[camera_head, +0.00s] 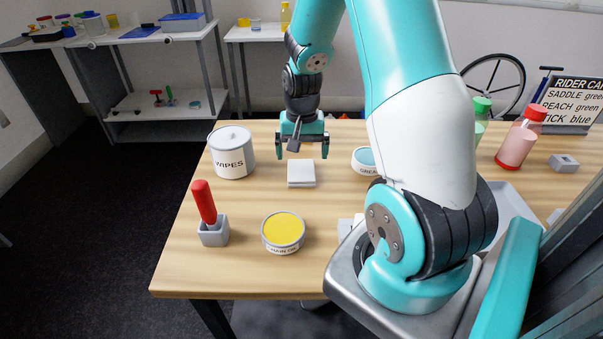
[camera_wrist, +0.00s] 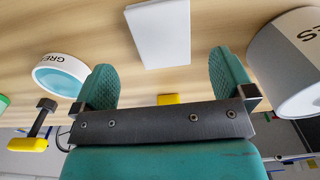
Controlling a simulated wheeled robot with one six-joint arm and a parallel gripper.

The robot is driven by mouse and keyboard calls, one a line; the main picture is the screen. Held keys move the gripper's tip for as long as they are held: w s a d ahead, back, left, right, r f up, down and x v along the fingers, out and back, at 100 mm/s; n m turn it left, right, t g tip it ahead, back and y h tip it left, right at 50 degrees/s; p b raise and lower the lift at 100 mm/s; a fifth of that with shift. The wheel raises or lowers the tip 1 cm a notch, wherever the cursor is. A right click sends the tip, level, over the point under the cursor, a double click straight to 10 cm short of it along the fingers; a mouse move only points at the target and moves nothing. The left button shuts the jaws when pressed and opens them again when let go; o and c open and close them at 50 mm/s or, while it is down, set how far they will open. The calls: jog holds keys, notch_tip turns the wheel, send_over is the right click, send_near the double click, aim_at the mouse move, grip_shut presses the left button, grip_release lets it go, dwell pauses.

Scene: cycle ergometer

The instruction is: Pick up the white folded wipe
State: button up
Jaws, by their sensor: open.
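The white folded wipe (camera_head: 301,173) lies flat on the wooden table, between the wipes tub and the grease tin. In the wrist view the wipe (camera_wrist: 158,33) shows as a white slab beyond my fingertips, in line with the gap between them. My gripper (camera_head: 302,150) is open and empty, pointing down above and just behind the wipe in the head view. Its two teal ribbed fingers (camera_wrist: 168,80) stand apart in the wrist view, with nothing between them. The gripper looks clear of the wipe; the exact height is hard to tell.
The WIPES tub (camera_head: 232,153) stands left of the wipe, the GREASE tin (camera_head: 366,161) right. A yellow tin (camera_head: 283,232) and a red-handled tool in a grey holder (camera_head: 208,215) stand nearer. A pink bottle (camera_head: 520,140) is at right. My arm hides part of the table.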

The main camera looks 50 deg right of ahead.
aim_at(302, 171)
notch_tip(302, 171, down, 6)
jog(key=shift+w+f, duration=0.1)
jog(key=shift+f, duration=0.15)
jog(key=shift+c, duration=0.5)
jog(key=c, duration=0.8)
jog(key=shift+r, duration=0.1)
notch_tip(302, 171, up, 20)
jog(key=shift+p, duration=0.55)
